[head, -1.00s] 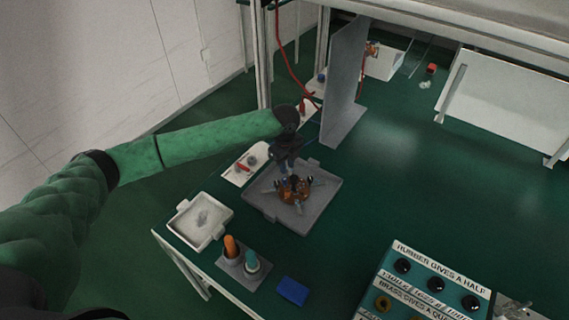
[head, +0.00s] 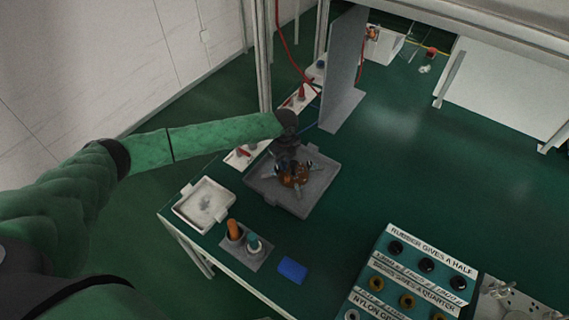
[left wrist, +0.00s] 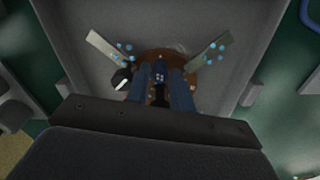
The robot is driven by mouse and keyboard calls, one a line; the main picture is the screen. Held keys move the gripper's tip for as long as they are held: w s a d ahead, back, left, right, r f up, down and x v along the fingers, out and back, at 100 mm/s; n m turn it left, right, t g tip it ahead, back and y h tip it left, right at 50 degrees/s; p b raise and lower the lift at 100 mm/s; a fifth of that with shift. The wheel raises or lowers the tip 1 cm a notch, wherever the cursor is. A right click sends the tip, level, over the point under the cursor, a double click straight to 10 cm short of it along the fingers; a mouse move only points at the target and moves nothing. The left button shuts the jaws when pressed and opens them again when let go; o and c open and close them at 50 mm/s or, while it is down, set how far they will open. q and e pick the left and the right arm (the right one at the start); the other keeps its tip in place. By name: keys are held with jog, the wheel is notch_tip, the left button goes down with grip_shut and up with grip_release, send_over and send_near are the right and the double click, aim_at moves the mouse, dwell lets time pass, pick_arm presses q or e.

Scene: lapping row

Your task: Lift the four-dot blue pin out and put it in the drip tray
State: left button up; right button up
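My left gripper (head: 290,163) points down over a round orange-brown fixture (head: 295,180), which stands on a grey square tray (head: 263,192). In the left wrist view the two dark blue fingers (left wrist: 160,85) straddle a dark pin top with light blue dots (left wrist: 159,75). The fingers lie close on both sides of it; whether they press on it is too dark to tell. Metal arms (left wrist: 207,57) with blue dots and a black-and-white piece (left wrist: 122,78) sit around the fixture. A white shallow tray (head: 183,212) with a grey patch stands left of the grey tray. My right gripper is not in view.
An orange bottle (head: 234,230) and a teal-and-white one (head: 254,244) stand in a grey holder near the front edge. A lettered board with several rings (head: 407,299) is at front right. A grey upright panel (head: 345,70) stands behind.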

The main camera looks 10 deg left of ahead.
pick_arm(q)
jog(key=shift+f, duration=0.35)
grip_shut()
jog(key=shift+r, duration=0.15)
